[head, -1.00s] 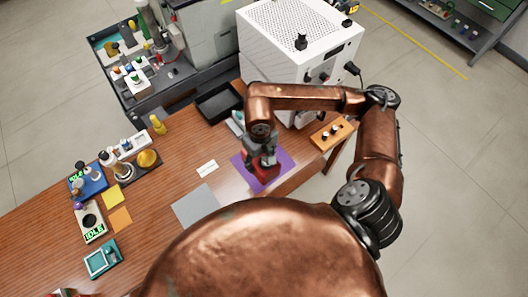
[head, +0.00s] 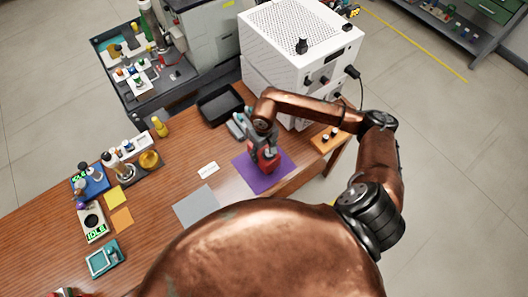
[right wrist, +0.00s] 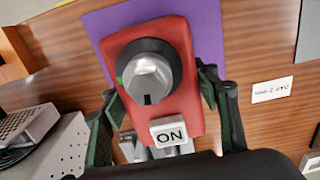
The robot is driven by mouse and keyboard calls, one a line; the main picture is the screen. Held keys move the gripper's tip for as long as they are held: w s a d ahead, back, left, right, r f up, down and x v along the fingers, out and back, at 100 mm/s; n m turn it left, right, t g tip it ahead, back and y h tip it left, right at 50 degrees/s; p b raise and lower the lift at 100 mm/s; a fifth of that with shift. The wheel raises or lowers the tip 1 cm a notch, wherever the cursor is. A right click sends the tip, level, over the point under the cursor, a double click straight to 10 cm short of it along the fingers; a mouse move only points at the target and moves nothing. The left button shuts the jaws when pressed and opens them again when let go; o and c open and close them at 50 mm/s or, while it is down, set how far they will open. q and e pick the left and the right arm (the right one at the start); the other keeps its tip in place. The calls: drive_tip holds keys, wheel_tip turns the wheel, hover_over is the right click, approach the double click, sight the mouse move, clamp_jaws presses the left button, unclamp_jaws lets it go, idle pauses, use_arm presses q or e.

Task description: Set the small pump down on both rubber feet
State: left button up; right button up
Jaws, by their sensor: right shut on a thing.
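The small pump (head: 268,157) is a red block in my right gripper (head: 262,143), over the back part of the purple mat (head: 258,178). In the right wrist view, the pump (right wrist: 184,98) shows its red face, a grey knob in a black ring and a white "ON" label. My right gripper (right wrist: 162,85) is shut on it, with one dark finger on each side. The purple mat (right wrist: 208,35) shows behind it. The rubber feet are hidden, and I cannot tell whether the pump touches the mat. My left gripper is not in view.
A white perforated machine (head: 290,65) stands behind the mat. A black tray (head: 220,104) lies at the back, and an orange block with knobs (head: 330,138) at the right edge. A white label (head: 208,168) and grey mat (head: 196,205) lie left. Wooden bench between is bare.

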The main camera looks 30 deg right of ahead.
drive_tip(key=shift+w, duration=0.1)
drive_tip(key=shift+f, duration=0.15)
drive_tip(key=shift+f, duration=0.1)
drive_tip(key=o, duration=1.8)
drive_tip(key=shift+r, duration=0.45)
wheel_tip(320, 180, up, 11)
drive_tip(key=shift+r+b, duration=0.2)
drive_tip(key=shift+b, duration=0.25)
